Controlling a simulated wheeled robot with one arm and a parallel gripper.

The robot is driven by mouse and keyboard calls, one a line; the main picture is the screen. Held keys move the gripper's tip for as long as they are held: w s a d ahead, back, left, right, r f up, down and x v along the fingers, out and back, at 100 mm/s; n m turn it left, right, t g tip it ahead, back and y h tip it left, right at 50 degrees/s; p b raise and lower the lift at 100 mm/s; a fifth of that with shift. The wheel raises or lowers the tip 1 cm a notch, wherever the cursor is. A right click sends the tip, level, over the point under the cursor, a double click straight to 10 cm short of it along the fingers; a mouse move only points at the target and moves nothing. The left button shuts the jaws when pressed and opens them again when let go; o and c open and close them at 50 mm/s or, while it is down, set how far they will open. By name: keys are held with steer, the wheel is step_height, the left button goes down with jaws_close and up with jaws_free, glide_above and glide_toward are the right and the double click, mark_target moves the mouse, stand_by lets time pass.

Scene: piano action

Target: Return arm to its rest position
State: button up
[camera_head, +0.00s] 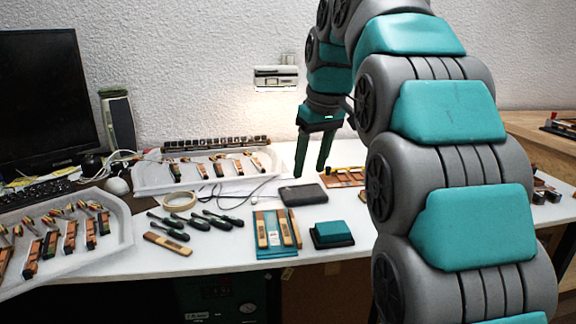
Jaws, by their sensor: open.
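My gripper (312,172) hangs from my arm above the white table (218,258), pointing down. Its two dark fingers are apart with nothing visible between them. Below it on the table lies a dark flat pouch-like block (304,195). A teal-topped dark block (333,233) sits nearer the front edge. Left of it is a teal holder with wooden strips (277,234). My large teal and grey arm fills the right of the view and hides part of the table.
White trays with piano action parts stand at the back (151,184) and front left (122,236). Several dark-handled tools (203,222) and a tape roll (180,200) lie mid-table. A monitor (45,100) and speaker (118,123) stand at left. A wooden surface (545,140) shows at right.

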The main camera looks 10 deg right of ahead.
steer(key=s+f+m+g, duration=0.2)
steer(key=s+f, duration=1.2)
steer(key=s, duration=0.3)
steer(key=s+f+m+g+h, duration=0.1)
steer(key=s+f+m+g, duration=0.1)
steer(key=s+f, duration=1.1)
steer(key=s, duration=0.5)
steer(key=shift+d+f+g, duration=0.3)
steer(key=shift+d+f, duration=0.1)
steer(key=shift+a, duration=0.15)
steer(key=shift+c, duration=0.3)
